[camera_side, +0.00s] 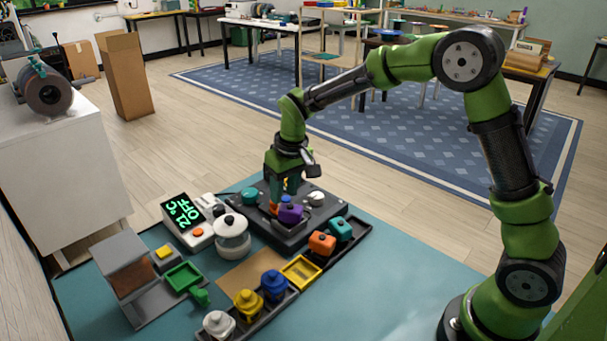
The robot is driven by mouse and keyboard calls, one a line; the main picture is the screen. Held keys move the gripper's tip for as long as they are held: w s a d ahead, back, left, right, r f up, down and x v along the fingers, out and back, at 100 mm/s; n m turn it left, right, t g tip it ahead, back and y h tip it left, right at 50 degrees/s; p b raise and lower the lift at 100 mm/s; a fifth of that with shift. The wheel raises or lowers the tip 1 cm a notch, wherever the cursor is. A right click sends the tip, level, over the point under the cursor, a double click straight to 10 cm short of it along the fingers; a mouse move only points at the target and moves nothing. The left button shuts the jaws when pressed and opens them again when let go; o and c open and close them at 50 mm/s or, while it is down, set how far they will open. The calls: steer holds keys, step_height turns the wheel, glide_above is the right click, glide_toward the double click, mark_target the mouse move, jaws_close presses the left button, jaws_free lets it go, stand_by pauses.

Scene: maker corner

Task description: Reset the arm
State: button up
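My green arm arches in from the right. My gripper (286,203) points down low over a dark square base plate (285,238). A purple piece with a blue top (290,212) is on the plate at the fingertips. The fingers are small and partly hidden by the wrist, so I cannot tell whether they are open or touching this piece. A teal knob (250,195) and a white knob (316,198) are on the plate, either side of the gripper.
A dark tray holds orange (322,243), teal (340,229), blue (274,283), yellow (247,303) and white (218,323) pieces. A green tray (184,277) is at left. The mat's front right (370,300) is clear.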

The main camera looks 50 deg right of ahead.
steer(key=s+r+m+t, duration=0.1)
steer(key=s+r, duration=0.3)
steer(key=s, duration=0.4)
steer(key=s+r+m+t+y, duration=0.1)
steer(key=s+r, duration=0.3)
steer(key=s, duration=0.4)
steer(key=s+d+r+m+t, duration=0.1)
steer(key=s+r+t, duration=0.2)
steer(key=s+r, duration=0.2)
steer(key=s, duration=0.2)
steer(key=shift+s+y, duration=0.3)
steer(key=shift+s, duration=0.1)
